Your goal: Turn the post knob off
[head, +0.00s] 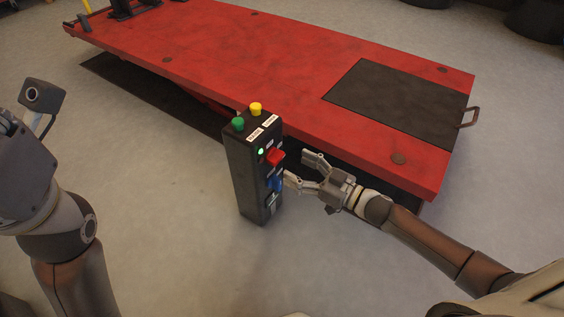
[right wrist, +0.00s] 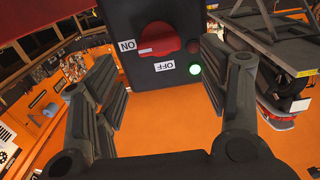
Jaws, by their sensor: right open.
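The dark post (head: 240,180) stands upright on the floor beside the red lift. Its red knob (head: 275,157) is on the face turned toward my right gripper (head: 296,166). In the right wrist view the knob (right wrist: 170,40) has a white mark pointing left at the ON label (right wrist: 127,45). The OFF label (right wrist: 165,66) is below the knob, and a lit green lamp (right wrist: 195,69) is beside it. My right gripper is open and empty, its fingers spread either side of the knob's line and apart from it. My left arm is at the left edge; its fingers are not clearly visible.
The post also bears a green button (head: 238,123), a yellow button (head: 255,108) and a blue knob (head: 275,184). The red lift platform (head: 250,60) lies close behind the post and my right gripper. The grey floor (head: 165,230) left of the post is clear.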

